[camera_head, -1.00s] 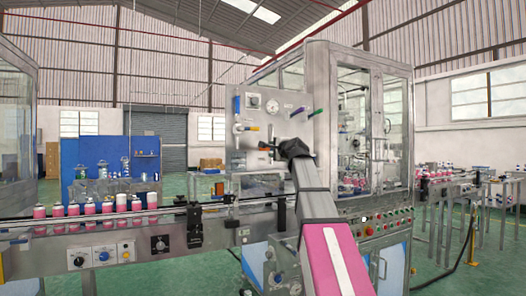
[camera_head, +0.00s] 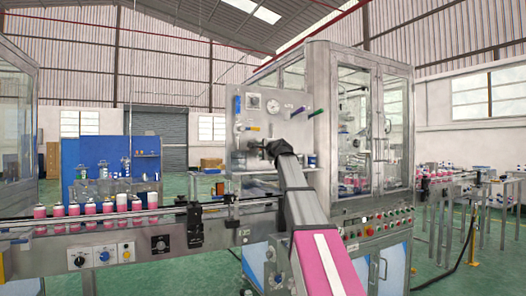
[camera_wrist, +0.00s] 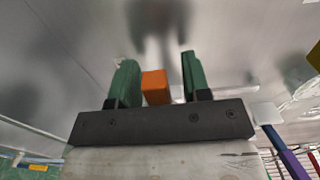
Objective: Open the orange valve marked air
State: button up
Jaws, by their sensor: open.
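The orange valve handle (camera_wrist: 154,86) shows in the wrist view as a small orange block in front of the grey panel. It lies between the two green fingers of my gripper (camera_wrist: 158,58), closer to the left finger, with a clear gap to the right one. My gripper is open and not shut on it. In the head view my gripper (camera_head: 257,148) is at the lower part of the valve panel (camera_head: 244,110), and I cannot make out the orange handle there. The air marking cannot be read.
On the panel are a gauge (camera_head: 272,106), a blue handle (camera_head: 237,105), a yellow handle (camera_head: 254,129), and purple (camera_head: 298,111) and green (camera_head: 318,113) handles sticking out. A glass-sided machine (camera_head: 358,130) stands to the right. A conveyor with pink cans (camera_head: 90,209) runs at left.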

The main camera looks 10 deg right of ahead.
jog(key=shift+c, duration=0.3)
grip_shut()
jog(key=shift+r, duration=0.1)
jog(key=shift+w+d+r+m, duration=0.15)
jog(key=shift+d+r+m, duration=0.55)
jog(key=shift+m, duration=1.3)
jog(key=shift+w+d+r+m, duration=0.15)
jog(key=shift+d+r+m, duration=0.2)
jog(key=shift+r+m, duration=1.2)
jog(key=shift+w+d+r+m, duration=0.15)
jog(key=shift+d+r+m, duration=0.35)
jog(key=shift+m, duration=1.95)
